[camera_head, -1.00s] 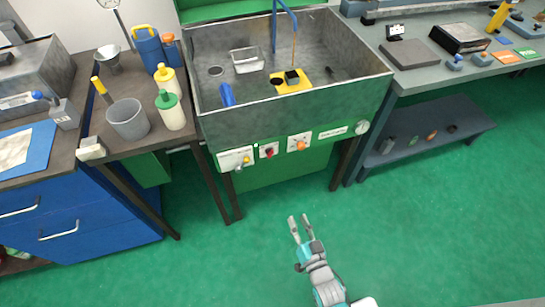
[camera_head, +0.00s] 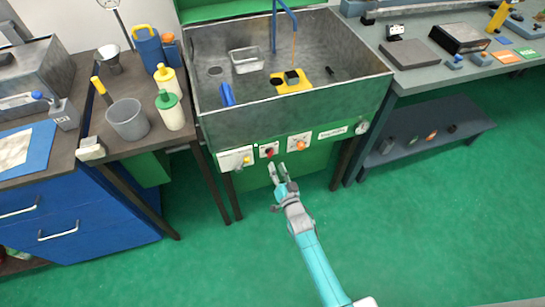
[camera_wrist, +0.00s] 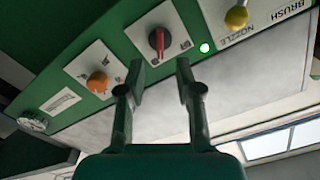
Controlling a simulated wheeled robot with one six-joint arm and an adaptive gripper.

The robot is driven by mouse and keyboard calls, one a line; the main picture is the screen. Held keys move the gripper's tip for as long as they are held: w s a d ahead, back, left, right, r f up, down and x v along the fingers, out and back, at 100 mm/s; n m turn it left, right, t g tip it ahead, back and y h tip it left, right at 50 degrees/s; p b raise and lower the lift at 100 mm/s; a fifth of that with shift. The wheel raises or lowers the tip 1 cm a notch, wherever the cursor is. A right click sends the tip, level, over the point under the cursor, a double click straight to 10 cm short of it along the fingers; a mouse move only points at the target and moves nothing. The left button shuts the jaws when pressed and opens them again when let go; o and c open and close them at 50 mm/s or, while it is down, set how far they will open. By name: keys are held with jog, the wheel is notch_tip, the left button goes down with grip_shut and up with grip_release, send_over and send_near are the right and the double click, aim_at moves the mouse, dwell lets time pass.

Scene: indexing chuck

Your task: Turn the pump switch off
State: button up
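A rotary switch with a red and black handle (camera_head: 269,150) is on the green front panel of the sink; in the wrist view it is a black knob with a red bar (camera_wrist: 160,42) on a white plate. Its lettering is too small to read, so I cannot confirm it is the pump switch. A small green lamp (camera_wrist: 204,48) beside it is lit. My gripper (camera_head: 278,169) is open and empty, just in front of and below the panel. In the wrist view its fingers (camera_wrist: 158,78) are spread below the knob, not around it.
On the same panel are an orange knob (camera_head: 300,146), a yellow-tipped nozzle/brush lever (camera_head: 245,161) and a round gauge (camera_head: 362,127). The metal sink (camera_head: 225,60) stands above. Table legs stand on both sides; the green floor (camera_head: 400,230) in front is clear.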

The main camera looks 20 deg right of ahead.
aim_at(272, 155)
jog(key=shift+w, duration=2.95)
grip_shut()
